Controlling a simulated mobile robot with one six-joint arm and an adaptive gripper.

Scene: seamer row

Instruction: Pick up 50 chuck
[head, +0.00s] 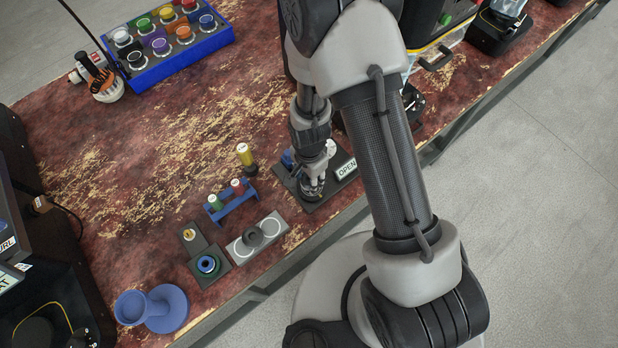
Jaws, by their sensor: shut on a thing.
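My gripper (313,184) points down at the black plate with the OPEN sign. It is shut on a small metallic piece, mostly hidden by the fingers, low over or on this plate. I cannot read a 50 on it, so I cannot tell if it is the 50 chuck. The black plate (318,208) also bears a small blue part (287,159) and a white-topped part (331,148) beside the gripper.
A blue rack (236,207) with white-topped pieces and a yellow-topped post (244,154) stand left of the gripper. A blue spool-shaped stand (166,308) is at the lower left. A blue tray (183,64) of coloured caps is at the back. The reddish tabletop between is clear.

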